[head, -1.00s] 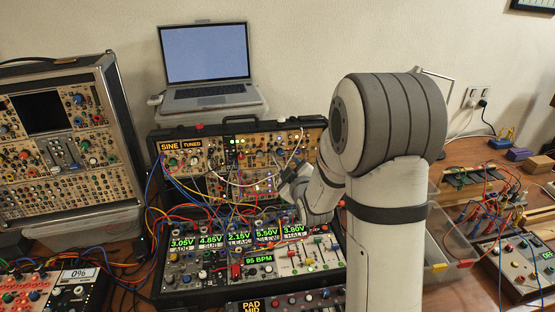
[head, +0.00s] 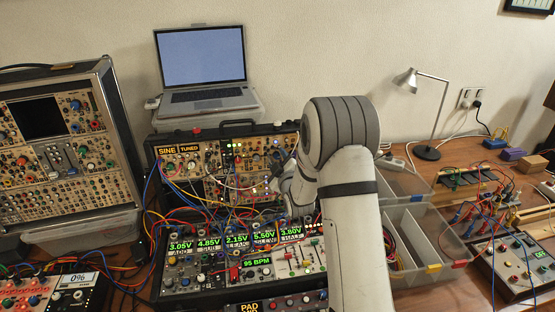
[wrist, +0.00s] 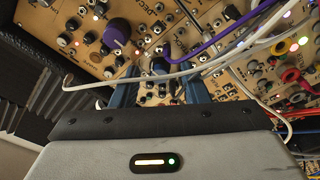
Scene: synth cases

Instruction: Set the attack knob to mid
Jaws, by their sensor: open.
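My gripper (wrist: 160,88) shows in the wrist view as two blue fingers, spread apart in front of a tan synth panel (wrist: 215,15). It is open, with small knobs and jacks of the panel seen between the fingers. A large purple knob (wrist: 116,31) stands on the panel up and left of the fingers. A dark knob (wrist: 174,52) shows just above the gap. I cannot read which knob is labelled attack. In the head view my gripper (head: 285,187) is at the right part of the synth case (head: 222,130), partly hidden by my arm.
A white cable (wrist: 180,73) and a purple cable (wrist: 225,32) cross close to the fingers. A lower module case (head: 230,275) with green voltage displays lies in front. A laptop (head: 203,60) stands behind, a larger case (head: 60,140) at left, clear bins (head: 425,245) at right.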

